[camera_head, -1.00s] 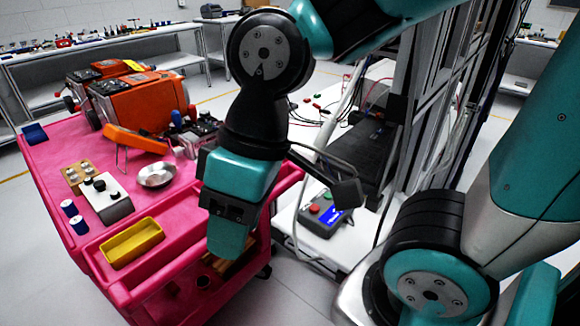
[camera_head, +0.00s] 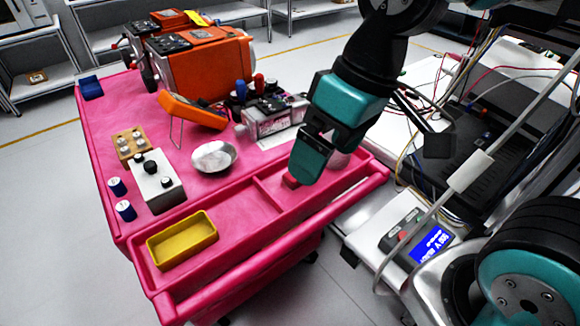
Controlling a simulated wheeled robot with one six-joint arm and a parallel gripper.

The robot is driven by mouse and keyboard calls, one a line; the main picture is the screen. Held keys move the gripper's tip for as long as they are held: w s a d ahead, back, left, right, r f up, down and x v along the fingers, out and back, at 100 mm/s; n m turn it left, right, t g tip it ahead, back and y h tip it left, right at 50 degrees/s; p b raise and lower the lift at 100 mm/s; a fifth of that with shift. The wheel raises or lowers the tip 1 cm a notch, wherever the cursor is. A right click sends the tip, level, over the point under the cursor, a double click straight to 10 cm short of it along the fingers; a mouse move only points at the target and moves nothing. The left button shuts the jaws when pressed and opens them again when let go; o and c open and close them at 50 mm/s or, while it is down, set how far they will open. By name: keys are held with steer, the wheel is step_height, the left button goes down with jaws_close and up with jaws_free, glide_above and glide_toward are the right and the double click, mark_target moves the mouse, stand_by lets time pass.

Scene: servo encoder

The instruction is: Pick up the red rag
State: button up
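A small patch of red (camera_head: 291,181) shows at the lower left edge of my gripper (camera_head: 309,165), in the right-hand front compartment of the pink cart. It may be the red rag, but most of it is hidden and I cannot be sure. My gripper points down over this compartment, its fingertips close to the patch. One teal finger hides the other, so the gap between them does not show. I cannot tell whether the fingers touch anything.
The pink cart (camera_head: 92,140) carries a yellow bin (camera_head: 182,240), a metal bowl (camera_head: 213,157), a black-knobbed box (camera_head: 157,186), blue-and-white spools (camera_head: 125,210) and orange equipment (camera_head: 205,70). A grey device (camera_head: 263,122) stands just behind my gripper. A blue-screened box (camera_head: 430,243) is at right.

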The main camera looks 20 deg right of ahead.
steer(key=w+d+f+m+h+b, duration=0.1)
steer(key=w+d+f+h, duration=0.2)
steer(key=w, duration=0.6)
steer(key=w+d+f+m+b, duration=0.1)
steer(key=w+d+f+m, duration=0.1)
steer(key=w+f, duration=0.45)
steer(key=shift+t, duration=0.5)
steer(key=w+f, duration=0.1)
steer(key=f, duration=0.2)
steer(key=w+f, duration=0.1)
steer(key=f, duration=0.3)
steer(key=w+f, duration=0.1)
steer(key=f, duration=0.2)
steer(key=shift+w+f+p, duration=0.25)
steer(key=shift+w+p, duration=0.05)
steer(key=shift+w, duration=0.1)
steer(key=shift+w+a+f+p, duration=0.1)
steer(key=shift+w+f, duration=0.1)
steer(key=shift+f, duration=0.7)
steer(key=shift+w+a+f+p, duration=0.15)
steer(key=shift+f, duration=0.8)
steer(key=shift+w+a+f+p, duration=0.1)
steer(key=shift+w+f, duration=0.1)
steer(key=shift+f, duration=0.7)
steer(key=c, duration=1.1)
steer(key=shift+o, duration=0.2)
steer(key=shift+r, duration=0.1)
step_height(320, 180, up, 20)
steer(key=o, duration=0.4)
steer(key=shift+c, duration=1.4)
